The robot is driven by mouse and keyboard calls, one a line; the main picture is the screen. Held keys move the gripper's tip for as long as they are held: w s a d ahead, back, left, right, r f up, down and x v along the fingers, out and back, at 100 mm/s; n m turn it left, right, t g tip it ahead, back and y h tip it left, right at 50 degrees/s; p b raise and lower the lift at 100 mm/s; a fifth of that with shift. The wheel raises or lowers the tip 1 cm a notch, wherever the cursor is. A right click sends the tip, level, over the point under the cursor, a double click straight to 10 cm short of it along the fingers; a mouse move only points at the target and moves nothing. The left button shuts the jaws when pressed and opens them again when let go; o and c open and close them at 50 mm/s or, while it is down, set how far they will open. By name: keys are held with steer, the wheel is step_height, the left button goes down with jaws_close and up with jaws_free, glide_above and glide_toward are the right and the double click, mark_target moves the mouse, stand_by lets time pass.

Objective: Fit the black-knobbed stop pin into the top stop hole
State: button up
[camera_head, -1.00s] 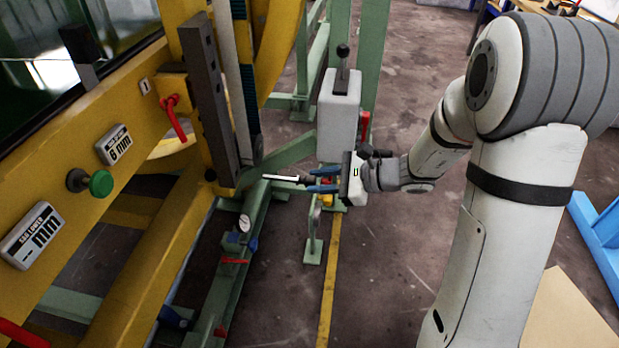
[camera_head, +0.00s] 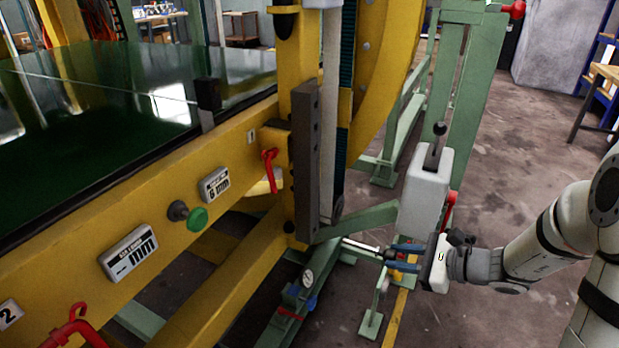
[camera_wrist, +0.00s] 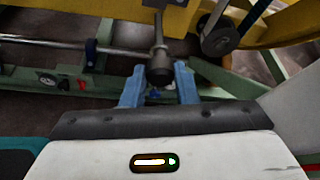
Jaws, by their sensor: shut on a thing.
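My gripper (camera_head: 401,257) has blue fingers and is shut on the stop pin (camera_head: 361,245), whose light metal shaft points left, nearly level. In the wrist view the pin's black knob (camera_wrist: 159,70) sits between the fingertips (camera_wrist: 160,88), with the shaft pointing away from me. A dark upright bar (camera_head: 306,160) with small holes along it stands on the yellow frame, left of the pin. The pin tip is apart from the bar and below its middle in the picture. I cannot clearly make out which hole is the top stop hole.
A grey lever box (camera_head: 425,192) with a black-knobbed lever stands just above my gripper. A green knob (camera_head: 197,219) and a red handle (camera_head: 270,169) stick out from the yellow beam (camera_head: 165,205). Green rails and a gauge (camera_head: 307,278) lie below. Open floor is at the right.

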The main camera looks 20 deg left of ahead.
steer(key=shift+r, duration=0.1)
step_height(320, 180, up, 31)
steer(key=p, duration=2.8)
